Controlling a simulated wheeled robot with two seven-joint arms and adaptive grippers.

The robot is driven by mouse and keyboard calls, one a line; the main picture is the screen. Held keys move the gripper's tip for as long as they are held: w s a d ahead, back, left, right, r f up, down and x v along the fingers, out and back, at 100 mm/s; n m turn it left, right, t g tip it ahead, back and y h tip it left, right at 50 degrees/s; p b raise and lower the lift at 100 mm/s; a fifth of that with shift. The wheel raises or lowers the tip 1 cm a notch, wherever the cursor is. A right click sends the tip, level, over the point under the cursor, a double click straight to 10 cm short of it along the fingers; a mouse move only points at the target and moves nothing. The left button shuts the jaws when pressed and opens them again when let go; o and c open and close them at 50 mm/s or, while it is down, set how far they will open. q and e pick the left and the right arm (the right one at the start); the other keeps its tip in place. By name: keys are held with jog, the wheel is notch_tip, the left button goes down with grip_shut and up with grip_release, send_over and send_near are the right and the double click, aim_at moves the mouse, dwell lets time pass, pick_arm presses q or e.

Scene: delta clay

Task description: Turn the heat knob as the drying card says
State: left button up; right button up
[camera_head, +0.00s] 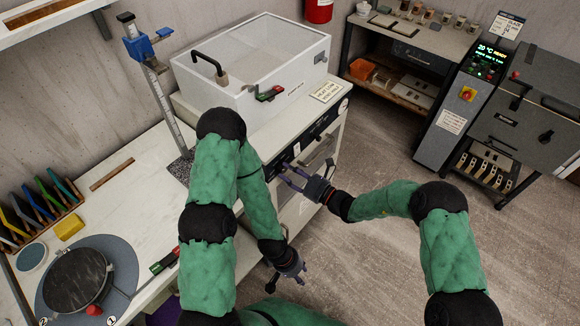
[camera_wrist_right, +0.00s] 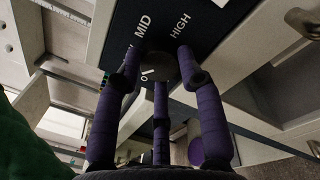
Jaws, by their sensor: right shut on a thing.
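The heat knob (camera_wrist_right: 161,68) is a dark round knob on a black panel (camera_wrist_right: 206,22) in the right wrist view. White words MID and HIGH show on the panel beyond it, and part of another label shows at its left. My right gripper (camera_wrist_right: 160,62) has its purple fingers shut around the knob; it also shows in the head view (camera_head: 289,176), at the cabinet's front, where its fingers hide the knob. The drying card (camera_head: 327,92) lies on the cabinet top, its writing too small to read. My left gripper (camera_head: 287,282) hangs below, empty, its fingers apart.
A white box with a clear lid (camera_head: 262,60) stands on the cabinet behind the card. A worktable at the left holds a turntable (camera_head: 76,280), a yellow sponge (camera_head: 69,227) and a rack of coloured boards (camera_head: 38,208). A grey kiln (camera_head: 525,120) stands at the right, with open floor between.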

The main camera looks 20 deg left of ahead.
jog(key=shift+m+p, duration=1.25)
jog(key=shift+m, duration=1.05)
jog(key=shift+t, duration=0.4)
jog(key=o, duration=1.1)
jog(key=shift+o, duration=0.2)
jog(key=shift+d, duration=0.1)
jog(key=v, duration=1.1)
jog(key=shift+d, duration=0.4)
jog(key=shift+s+f, duration=0.1)
jog(key=shift+f, duration=0.05)
